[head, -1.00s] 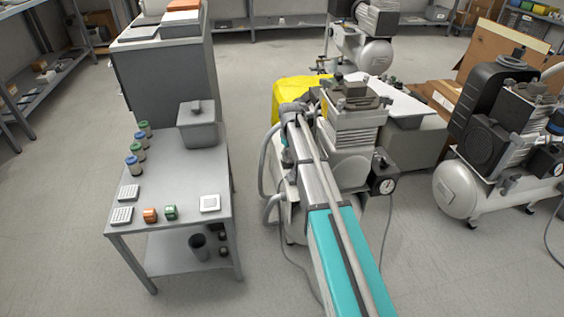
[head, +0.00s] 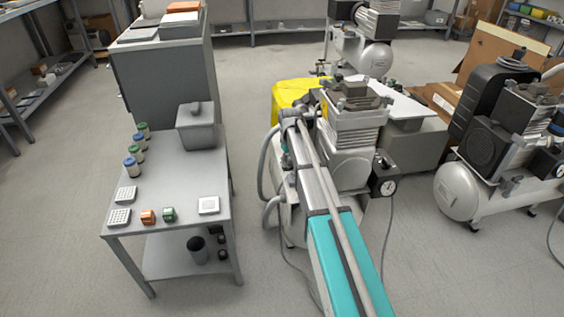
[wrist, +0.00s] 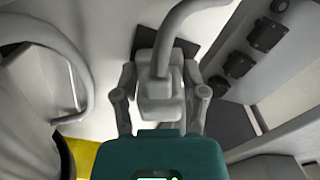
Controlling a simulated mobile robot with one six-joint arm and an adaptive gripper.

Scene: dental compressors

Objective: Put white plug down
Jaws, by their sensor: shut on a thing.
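The white plug (wrist: 158,108) is between the fingers of my gripper (wrist: 161,95) in the wrist view. A thick grey cable runs up from it. My gripper is shut on the plug from both sides. Behind the plug is a dark square patch on a pale surface; I cannot tell whether the plug touches it. In the head view my arm reaches out beside the near compressor (head: 352,125), and the gripper and plug cannot be made out there.
A grey table (head: 185,165) at left holds jars, small blocks, white pads and a lidded grey box (head: 196,130). Another compressor (head: 490,150) stands at right. Dark fittings (wrist: 268,35) line a panel in the wrist view.

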